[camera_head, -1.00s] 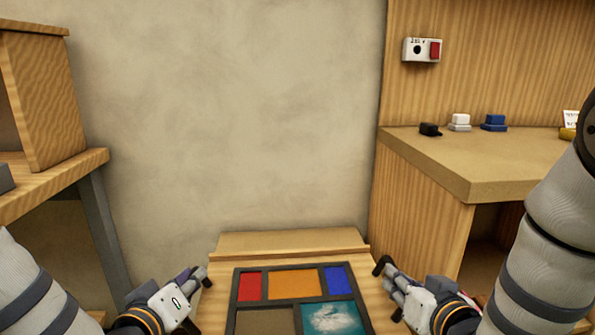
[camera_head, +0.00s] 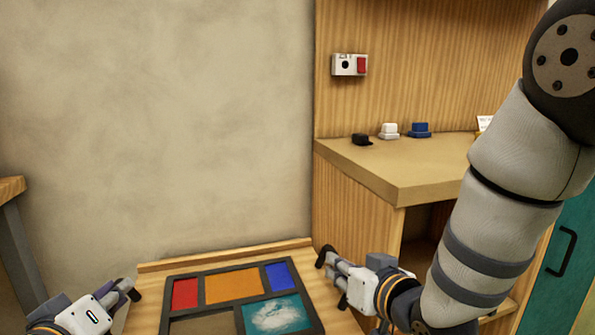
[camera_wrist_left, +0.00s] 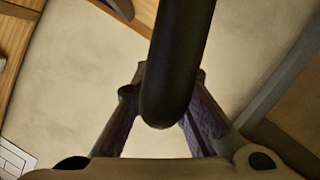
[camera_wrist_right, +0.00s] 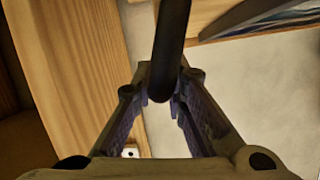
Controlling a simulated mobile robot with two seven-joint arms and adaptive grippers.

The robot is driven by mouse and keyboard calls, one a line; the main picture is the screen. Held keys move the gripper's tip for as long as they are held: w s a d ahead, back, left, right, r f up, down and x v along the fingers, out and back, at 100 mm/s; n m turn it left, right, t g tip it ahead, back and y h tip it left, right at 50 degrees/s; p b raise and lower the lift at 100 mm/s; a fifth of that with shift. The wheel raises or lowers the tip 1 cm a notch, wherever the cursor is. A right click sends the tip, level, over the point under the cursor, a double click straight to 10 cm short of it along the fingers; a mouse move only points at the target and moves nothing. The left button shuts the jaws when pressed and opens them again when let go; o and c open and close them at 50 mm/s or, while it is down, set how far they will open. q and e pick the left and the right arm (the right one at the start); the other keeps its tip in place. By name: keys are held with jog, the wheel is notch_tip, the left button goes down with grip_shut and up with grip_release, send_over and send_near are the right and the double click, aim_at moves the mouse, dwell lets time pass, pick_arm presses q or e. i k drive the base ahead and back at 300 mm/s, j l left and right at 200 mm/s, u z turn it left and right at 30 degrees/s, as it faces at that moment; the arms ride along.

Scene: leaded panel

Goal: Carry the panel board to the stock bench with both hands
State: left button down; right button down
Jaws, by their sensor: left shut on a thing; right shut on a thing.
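The wooden panel board (camera_head: 225,255) is at the bottom of the head view, its near edge cut off. On it lies a dark-framed leaded panel (camera_head: 237,302) with red, orange, blue, brownish and teal panes. My left gripper (camera_head: 130,291) is at the board's left side, shut on a dark bar-like handle (camera_wrist_left: 180,60). My right gripper (camera_head: 328,262) is at the board's right side, shut on a similar dark handle (camera_wrist_right: 172,45). Where the handles join the board is hidden.
A wooden bench (camera_head: 400,165) with a black, a white and a blue block stands at the right; its near corner is close to my right arm. A switch box (camera_head: 349,65) is on its back panel. Another table's edge (camera_head: 12,188) shows at the left. A plain wall lies ahead.

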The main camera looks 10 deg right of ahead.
aim_at(434, 157)
jog(key=k+l+u, duration=0.1)
jog(key=u, duration=0.3)
jog(key=k+l+u, duration=0.15)
jog(key=u, duration=0.3)
jog(key=k+l+u, duration=0.2)
jog(key=u, duration=0.2)
jog(key=k+l+u, duration=0.1)
jog(key=k+u, duration=0.25)
jog(key=k+l+u, duration=0.1)
jog(key=k, duration=0.45)
jog(key=k+z, duration=0.1)
jog(key=z, duration=0.35)
jog(key=k+l+z, duration=0.1)
jog(key=z, duration=0.3)
jog(key=l+z, duration=0.2)
jog(key=z, duration=0.25)
jog(key=k+l+z, duration=0.1)
jog(key=z, duration=0.3)
